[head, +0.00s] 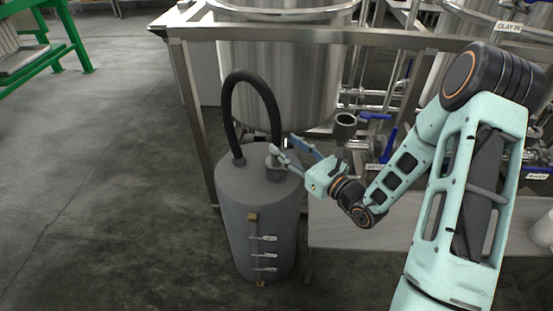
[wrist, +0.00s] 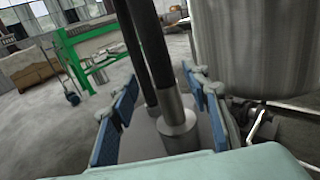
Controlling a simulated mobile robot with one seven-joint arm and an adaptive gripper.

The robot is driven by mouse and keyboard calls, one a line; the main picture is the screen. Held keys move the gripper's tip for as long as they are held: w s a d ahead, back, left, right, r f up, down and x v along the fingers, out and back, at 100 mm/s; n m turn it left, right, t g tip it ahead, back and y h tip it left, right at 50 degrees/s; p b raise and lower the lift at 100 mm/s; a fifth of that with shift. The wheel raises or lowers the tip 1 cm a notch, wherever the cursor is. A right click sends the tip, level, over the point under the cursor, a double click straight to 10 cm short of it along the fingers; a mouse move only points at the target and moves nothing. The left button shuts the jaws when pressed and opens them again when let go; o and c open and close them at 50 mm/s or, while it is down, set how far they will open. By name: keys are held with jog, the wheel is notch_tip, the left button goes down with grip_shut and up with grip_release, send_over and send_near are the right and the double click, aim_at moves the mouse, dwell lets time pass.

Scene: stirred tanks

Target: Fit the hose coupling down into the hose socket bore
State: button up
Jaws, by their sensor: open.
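The hose coupling (wrist: 177,122) is a grey metal sleeve on the end of a black hose (head: 229,100). It stands upright on the top of a grey drum (head: 250,215), and the hose loops up from the drum's other side. In the head view my gripper largely covers the coupling (head: 274,172). My gripper (head: 281,148) is open, with its blue-padded fingers on either side of the coupling; in the wrist view (wrist: 160,88) gaps show on both sides.
A steel frame (head: 199,125) and a large steel tank (head: 285,75) stand close behind the drum. Pipes and blue-handled valves (head: 375,116) crowd the area right of the socket. The floor (head: 110,190) left of the drum is clear.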

aim_at(280, 141)
jog(key=b+x, duration=0.1)
jog(key=x, duration=0.4)
jog(key=shift+w+f, duration=0.1)
jog(key=shift+f, duration=0.05)
jog(key=shift+c, duration=0.4)
grip_shut()
